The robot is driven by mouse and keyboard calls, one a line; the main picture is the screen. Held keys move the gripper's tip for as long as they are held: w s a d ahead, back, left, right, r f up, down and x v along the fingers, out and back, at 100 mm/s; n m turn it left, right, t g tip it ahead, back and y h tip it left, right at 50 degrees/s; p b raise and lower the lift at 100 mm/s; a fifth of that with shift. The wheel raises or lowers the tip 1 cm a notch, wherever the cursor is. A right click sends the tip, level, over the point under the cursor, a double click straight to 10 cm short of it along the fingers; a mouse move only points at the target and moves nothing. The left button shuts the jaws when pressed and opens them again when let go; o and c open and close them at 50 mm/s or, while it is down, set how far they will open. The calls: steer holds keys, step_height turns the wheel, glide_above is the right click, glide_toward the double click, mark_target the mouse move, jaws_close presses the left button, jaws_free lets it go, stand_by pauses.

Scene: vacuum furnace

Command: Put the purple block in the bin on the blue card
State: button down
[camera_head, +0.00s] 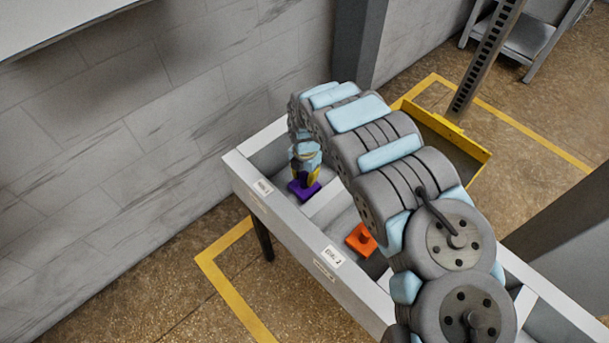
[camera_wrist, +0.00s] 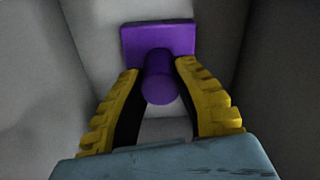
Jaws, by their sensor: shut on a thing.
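The purple block (camera_head: 303,190) has a flat square base and a round knob. It is in the far-left compartment of a long white-walled bin unit (camera_head: 290,222). My gripper (camera_head: 312,174) points down into that compartment and is shut on the block's knob. In the wrist view my gripper's yellow fingers (camera_wrist: 158,67) stand either side of the purple knob, with the purple block's base (camera_wrist: 158,36) beyond. I cannot tell whether the base touches the compartment floor. I see no blue card in either view.
An orange block (camera_head: 361,240) lies in the neighbouring compartment, past a divider. White labels (camera_head: 332,257) mark the unit's front wall. My arm hides part of the unit. A yellow-edged tray (camera_head: 450,128) stands behind it, and a brick wall (camera_head: 120,120) is at left.

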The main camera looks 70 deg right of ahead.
steer(key=c, duration=0.9)
jaws_free()
steer(key=shift+d, duration=0.1)
steer(key=shift+c, duration=0.2)
step_height(320, 180, up, 12)
steer(key=p, duration=0.6)
steer(key=shift+p, duration=0.3)
steer(key=shift+d, duration=0.1)
